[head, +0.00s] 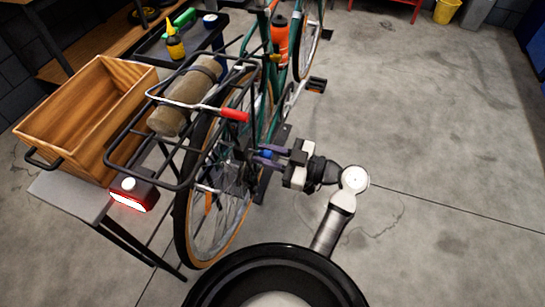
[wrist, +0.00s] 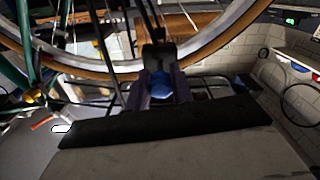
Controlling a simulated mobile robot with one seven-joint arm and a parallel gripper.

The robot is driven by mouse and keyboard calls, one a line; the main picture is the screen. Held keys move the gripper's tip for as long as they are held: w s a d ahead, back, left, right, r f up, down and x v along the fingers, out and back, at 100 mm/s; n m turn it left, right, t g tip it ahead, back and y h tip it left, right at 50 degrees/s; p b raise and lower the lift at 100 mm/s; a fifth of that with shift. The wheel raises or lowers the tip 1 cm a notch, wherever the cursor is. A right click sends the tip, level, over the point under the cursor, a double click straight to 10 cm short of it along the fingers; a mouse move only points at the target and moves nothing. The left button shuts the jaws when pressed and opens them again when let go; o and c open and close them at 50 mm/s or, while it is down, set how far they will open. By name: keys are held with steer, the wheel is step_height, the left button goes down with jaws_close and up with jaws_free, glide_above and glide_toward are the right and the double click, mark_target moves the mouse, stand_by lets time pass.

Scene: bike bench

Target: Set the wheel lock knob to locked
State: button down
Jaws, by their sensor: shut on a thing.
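The green bike (head: 267,95) stands upright with its rear wheel (head: 186,225) towards me. The blue wheel lock knob (head: 265,154) is at the wheel's hub, on the right side. My gripper (head: 261,156) reaches in from the right and is shut on the knob. In the wrist view the blue knob (wrist: 161,86) sits between the two purple-grey fingers, below a dark block in front of the wheel rim. The fingers partly cover the knob, and I cannot read its setting.
A rear rack (head: 190,182) with a rolled bundle (head: 172,118) overhangs the wheel. A wooden crate (head: 60,140) stands on a small table (head: 75,198) at left, near a lit red lamp (head: 128,201). The floor at right is clear.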

steer(key=c, duration=1.2)
jaws_free()
steer(key=shift+d, duration=0.15)
steer(key=b+v, duration=0.5)
steer(key=v, duration=0.8)
steer(key=shift+s+d, duration=0.2)
steer(key=shift+d, duration=0.05)
